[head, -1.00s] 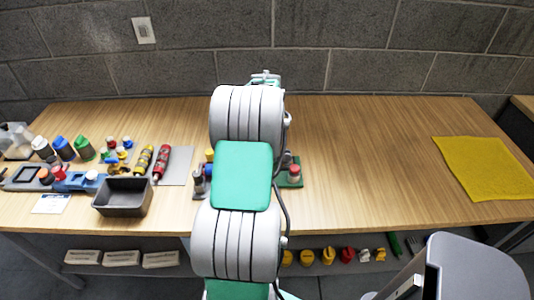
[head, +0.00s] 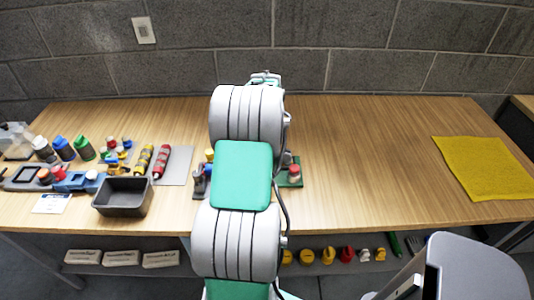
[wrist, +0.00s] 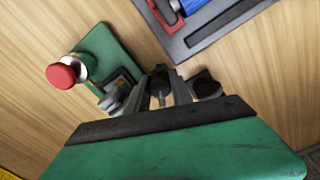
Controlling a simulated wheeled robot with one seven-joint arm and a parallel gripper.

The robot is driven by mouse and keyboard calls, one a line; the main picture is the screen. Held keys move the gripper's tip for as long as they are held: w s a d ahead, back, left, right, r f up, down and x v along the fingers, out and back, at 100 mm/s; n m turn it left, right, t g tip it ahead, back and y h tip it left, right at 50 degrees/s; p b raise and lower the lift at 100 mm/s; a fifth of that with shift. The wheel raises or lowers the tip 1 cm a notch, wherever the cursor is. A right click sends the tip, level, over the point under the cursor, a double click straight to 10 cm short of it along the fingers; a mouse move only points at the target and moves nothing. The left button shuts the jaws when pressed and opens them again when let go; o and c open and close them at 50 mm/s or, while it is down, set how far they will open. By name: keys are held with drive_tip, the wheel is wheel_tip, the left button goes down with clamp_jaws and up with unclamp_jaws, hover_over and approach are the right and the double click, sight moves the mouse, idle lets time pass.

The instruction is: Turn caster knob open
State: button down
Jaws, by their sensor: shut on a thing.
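My gripper (wrist: 162,84) shows in the wrist view, its fingers close together around a small dark part (wrist: 160,98), which I take to be the caster knob. The fingers cover most of it, and its turned angle cannot be told. A green plate (wrist: 102,46) with a red-topped post (wrist: 66,75) lies to the left of the fingers. In the head view my arm hides the gripper and the knob; the green plate (head: 283,184) with the red-topped post (head: 294,171) shows right of the arm.
A dark tray (wrist: 229,26) with red and blue parts lies at the upper right of the wrist view. In the head view, a dark bin (head: 123,197) and several coloured bottles and tools stand at the left. A yellow cloth (head: 485,167) lies right; the table between is clear.

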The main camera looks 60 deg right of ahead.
drive_tip(key=shift+n, duration=0.3)
drive_tip(key=shift+r+n, duration=0.1)
drive_tip(key=shift+n, duration=2.7)
drive_tip(key=shift+d, duration=0.1)
drive_tip(key=c, duration=1.4)
unclamp_jaws()
wheel_tip(320, 180, up, 8)
drive_tip(key=shift+f, duration=0.15)
